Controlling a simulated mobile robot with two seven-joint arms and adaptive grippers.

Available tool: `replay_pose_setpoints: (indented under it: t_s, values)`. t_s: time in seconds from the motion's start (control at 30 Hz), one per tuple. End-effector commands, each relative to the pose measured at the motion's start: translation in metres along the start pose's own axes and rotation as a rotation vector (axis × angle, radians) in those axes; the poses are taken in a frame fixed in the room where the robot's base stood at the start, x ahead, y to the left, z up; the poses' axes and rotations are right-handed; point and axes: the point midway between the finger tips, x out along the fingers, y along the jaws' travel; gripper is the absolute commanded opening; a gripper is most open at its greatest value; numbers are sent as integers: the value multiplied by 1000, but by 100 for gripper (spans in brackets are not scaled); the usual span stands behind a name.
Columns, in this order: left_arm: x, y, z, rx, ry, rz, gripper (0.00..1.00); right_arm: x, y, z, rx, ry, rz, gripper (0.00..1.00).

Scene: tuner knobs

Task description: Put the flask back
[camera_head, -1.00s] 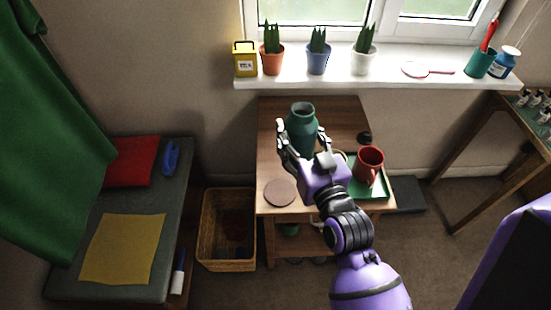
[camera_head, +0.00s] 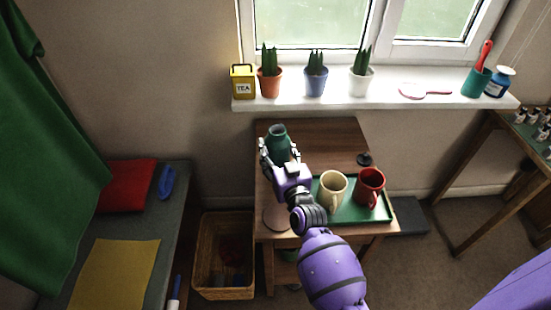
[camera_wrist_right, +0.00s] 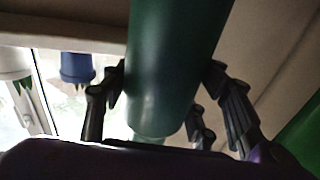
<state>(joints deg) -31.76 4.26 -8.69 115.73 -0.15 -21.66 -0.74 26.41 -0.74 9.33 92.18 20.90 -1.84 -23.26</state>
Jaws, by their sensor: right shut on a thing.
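The green flask (camera_head: 278,139) is in my right gripper (camera_head: 279,153), over the back left part of the small wooden table (camera_head: 325,137). The fingers are closed around its body from both sides. Its mouth points up and it leans slightly. Whether its base touches the table is hidden by the gripper. In the right wrist view the flask (camera_wrist_right: 175,65) fills the middle, between the dark fingers. A round brown disc (camera_head: 270,221) lies at the table's front left, partly covered by my right arm. My left gripper is not seen.
A green tray (camera_head: 350,214) with a cream mug (camera_head: 331,190) and a red mug (camera_head: 370,186) is at the table's front right. A small black object (camera_head: 364,159) lies behind it. The windowsill (camera_head: 330,101) above holds potted plants. A wicker basket (camera_head: 222,285) stands left of the table.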

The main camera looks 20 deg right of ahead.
Motion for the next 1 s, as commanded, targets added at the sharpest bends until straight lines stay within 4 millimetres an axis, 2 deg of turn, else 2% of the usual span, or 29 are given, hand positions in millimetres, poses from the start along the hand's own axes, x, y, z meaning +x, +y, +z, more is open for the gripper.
replay_pose_setpoints:
  t_s: [0.17,0.3,0.4,0.83,0.87,1.0]
  values:
    - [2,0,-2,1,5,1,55,10,-1,8,-3,4,0,6]
    - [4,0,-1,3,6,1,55,10,-1,30,-2,1,0,6]
    - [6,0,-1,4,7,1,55,10,-1,38,-2,4,0,6]
    - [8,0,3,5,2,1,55,10,-1,43,-1,5,0,6]
    - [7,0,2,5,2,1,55,9,-1,44,-1,1,0,59]
    - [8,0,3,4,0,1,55,9,-1,44,-1,1,0,74]
